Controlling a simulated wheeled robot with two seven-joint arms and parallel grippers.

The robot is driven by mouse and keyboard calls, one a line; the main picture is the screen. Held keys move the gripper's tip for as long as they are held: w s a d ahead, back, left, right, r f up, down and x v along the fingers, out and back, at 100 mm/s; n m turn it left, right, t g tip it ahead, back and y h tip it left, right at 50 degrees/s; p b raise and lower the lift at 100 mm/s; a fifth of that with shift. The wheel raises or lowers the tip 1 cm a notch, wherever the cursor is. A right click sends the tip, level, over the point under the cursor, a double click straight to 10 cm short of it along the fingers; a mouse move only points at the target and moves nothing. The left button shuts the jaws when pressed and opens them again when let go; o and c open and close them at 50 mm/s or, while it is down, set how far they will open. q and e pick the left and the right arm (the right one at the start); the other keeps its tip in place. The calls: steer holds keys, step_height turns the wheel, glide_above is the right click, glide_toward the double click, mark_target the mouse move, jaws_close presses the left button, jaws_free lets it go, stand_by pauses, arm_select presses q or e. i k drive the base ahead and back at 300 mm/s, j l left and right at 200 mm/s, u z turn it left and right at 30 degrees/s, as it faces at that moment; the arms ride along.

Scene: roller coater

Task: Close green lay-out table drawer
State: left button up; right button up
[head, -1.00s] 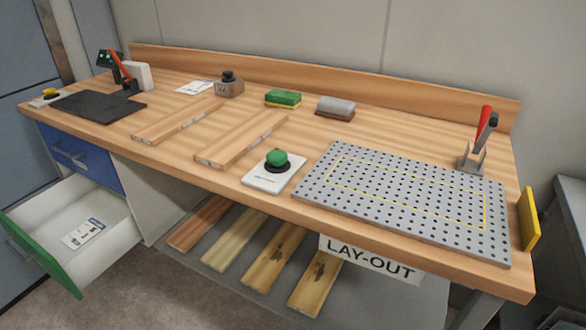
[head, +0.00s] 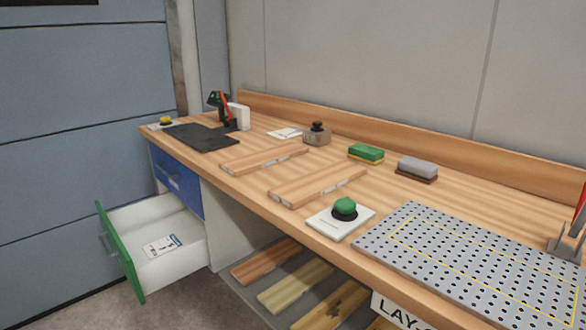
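The green-fronted drawer (head: 121,252) of the lay-out table (head: 255,196) stands pulled out at the lower left, below a shut blue drawer (head: 176,183). Its green front faces left and carries a grey handle (head: 105,241). The white inside is visible, with a printed card (head: 163,245) lying on its floor. Neither of my grippers shows in the head view.
A blue panelled wall (head: 80,130) stands left of the open drawer, with some grey floor (head: 190,300) between. Wooden boards (head: 295,283) lie on a low shelf under the table. The tabletop holds a green button (head: 344,207) and a perforated plate (head: 470,265).

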mark_target(127, 230)
steer(key=k+j+u, duration=0.1)
steer(key=j+u, duration=0.2)
steer(key=u, duration=0.2)
steer(key=k+j+u, duration=0.1)
steer(key=j+u, duration=0.2)
steer(key=u, duration=0.2)
